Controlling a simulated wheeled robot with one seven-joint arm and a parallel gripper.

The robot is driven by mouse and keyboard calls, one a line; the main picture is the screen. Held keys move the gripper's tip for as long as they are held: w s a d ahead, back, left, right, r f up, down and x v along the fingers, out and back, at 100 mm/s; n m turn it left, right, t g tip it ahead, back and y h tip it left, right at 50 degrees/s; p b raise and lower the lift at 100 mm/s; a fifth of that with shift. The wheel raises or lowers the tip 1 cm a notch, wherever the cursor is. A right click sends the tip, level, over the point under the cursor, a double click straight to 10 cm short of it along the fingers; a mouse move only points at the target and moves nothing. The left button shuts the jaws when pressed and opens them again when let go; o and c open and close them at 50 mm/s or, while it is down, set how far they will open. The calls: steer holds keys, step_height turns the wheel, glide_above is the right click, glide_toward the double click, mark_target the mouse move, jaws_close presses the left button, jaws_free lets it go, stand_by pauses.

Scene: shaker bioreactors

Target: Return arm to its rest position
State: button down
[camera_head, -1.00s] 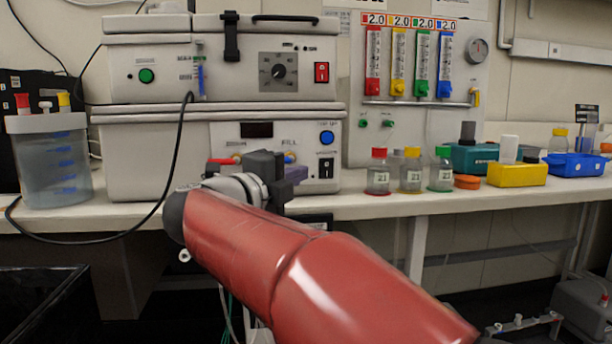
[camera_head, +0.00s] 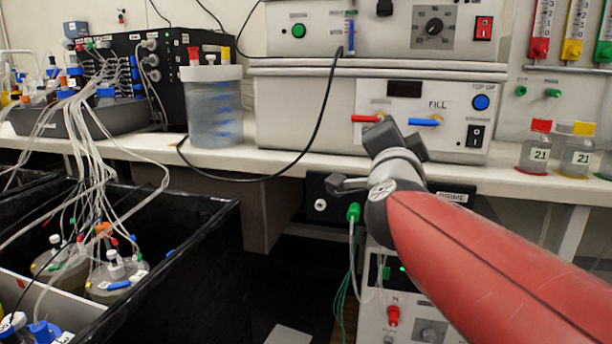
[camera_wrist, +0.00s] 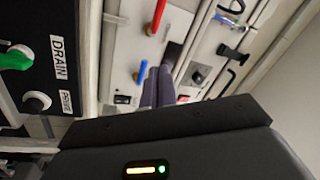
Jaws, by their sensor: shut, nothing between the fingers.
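My arm, with red links, reaches in from the lower right of the head view toward the stacked pump units on the bench. My gripper (camera_head: 385,138) is dark and sits in front of the lower unit (camera_head: 400,110), near its red and blue handles. Whether it touches the unit cannot be told. In the wrist view the two fingers (camera_wrist: 159,80) lie side by side, shut and empty. The red handle (camera_wrist: 156,16) and blue handle (camera_wrist: 142,72) show just beyond them.
A black tub (camera_head: 195,240) with tubed bottles stands lower left. A clear container (camera_head: 215,115) stands on the bench left of the units. A DRAIN/PRIME panel (camera_wrist: 40,65) is close by on the left. Small bottles (camera_head: 577,150) stand at right. A black cable hangs over the bench edge.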

steer(key=s+a+f+n+g+y, duration=0.35)
steer(key=f+n+y, duration=0.25)
steer(key=f+n, duration=0.25)
steer(key=s+d+f+n+g+h, duration=0.1)
steer(key=s+f+g, duration=0.4)
steer(key=s+f, duration=0.5)
steer(key=s+d+f+n+g, duration=0.3)
steer(key=s+f+n+g, duration=0.1)
steer(key=s+f, duration=0.6)
step_height(320, 180, down, 2)
steer(key=shift+f+g+h, duration=0.2)
steer(key=shift+g+h, duration=0.2)
steer(key=shift+g, duration=0.45)
steer(key=shift+d+n, duration=0.1)
steer(key=shift+n, duration=0.15)
